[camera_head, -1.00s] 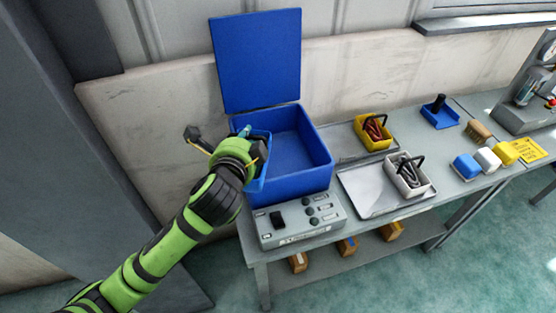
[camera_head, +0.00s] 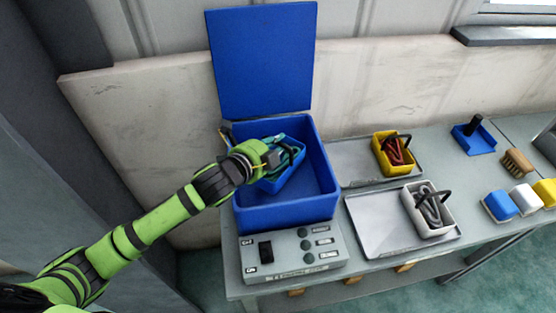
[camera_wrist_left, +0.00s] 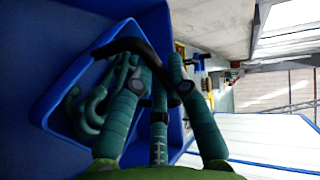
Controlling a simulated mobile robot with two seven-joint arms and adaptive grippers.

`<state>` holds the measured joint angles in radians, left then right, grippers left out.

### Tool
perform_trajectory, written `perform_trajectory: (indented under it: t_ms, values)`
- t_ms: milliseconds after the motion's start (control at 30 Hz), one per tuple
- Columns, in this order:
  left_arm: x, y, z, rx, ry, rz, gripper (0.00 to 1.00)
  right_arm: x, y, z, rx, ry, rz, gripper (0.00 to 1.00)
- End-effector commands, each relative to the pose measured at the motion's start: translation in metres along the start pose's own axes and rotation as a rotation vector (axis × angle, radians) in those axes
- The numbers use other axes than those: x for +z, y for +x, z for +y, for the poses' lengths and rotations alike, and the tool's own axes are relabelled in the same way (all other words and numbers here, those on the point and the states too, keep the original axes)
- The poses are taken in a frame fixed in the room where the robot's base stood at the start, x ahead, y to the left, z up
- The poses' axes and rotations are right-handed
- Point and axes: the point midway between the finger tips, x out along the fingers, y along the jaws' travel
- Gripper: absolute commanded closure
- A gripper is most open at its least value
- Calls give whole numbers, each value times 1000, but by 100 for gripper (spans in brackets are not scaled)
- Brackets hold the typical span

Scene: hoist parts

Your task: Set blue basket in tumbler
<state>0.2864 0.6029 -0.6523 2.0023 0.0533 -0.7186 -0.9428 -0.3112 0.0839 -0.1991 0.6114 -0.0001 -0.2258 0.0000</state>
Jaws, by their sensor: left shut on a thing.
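The blue basket (camera_head: 287,179) holds teal hook-like parts and has a black handle. It is inside the upper opening of the blue tumbler (camera_head: 287,216), a box with its lid (camera_head: 262,60) standing open. My left gripper (camera_head: 275,160) is shut on the basket over the opening. In the left wrist view the gripper (camera_wrist_left: 160,80) is at the black handle (camera_wrist_left: 122,45), with the basket (camera_wrist_left: 47,106) and its teal parts (camera_wrist_left: 92,105) beneath. I cannot tell whether the basket touches the tumbler floor. My right gripper is out of view.
A control panel (camera_head: 290,254) sits in front of the tumbler. To the right are a yellow basket (camera_head: 386,164) and a white basket (camera_head: 418,222) on metal trays. Farther right are a blue holder (camera_head: 468,147), a brush (camera_head: 516,162) and several coloured blocks.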

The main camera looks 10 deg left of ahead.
Motion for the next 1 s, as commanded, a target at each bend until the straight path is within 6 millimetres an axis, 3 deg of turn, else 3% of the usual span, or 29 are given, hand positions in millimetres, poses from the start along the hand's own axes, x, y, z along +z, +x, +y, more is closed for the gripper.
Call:
perform_trajectory:
  t_ms: [67,167,400,500,800,833,900,1000]
  values:
    - [0,3,5,-7,-1,0,100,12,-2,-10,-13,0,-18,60]
    - [0,6,11,-9,0,1,100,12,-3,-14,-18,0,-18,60]
    - [0,16,40,-7,-1,0,100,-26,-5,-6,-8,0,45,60]
    - [-1,18,45,-10,0,1,100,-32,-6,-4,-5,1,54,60]
    - [-1,19,47,-10,1,1,100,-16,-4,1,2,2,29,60]
    - [-1,19,50,-2,0,0,79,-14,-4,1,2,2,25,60]
    - [-1,19,50,-2,1,0,60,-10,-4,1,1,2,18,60]
    - [-1,19,50,-2,1,0,60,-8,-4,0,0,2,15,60]
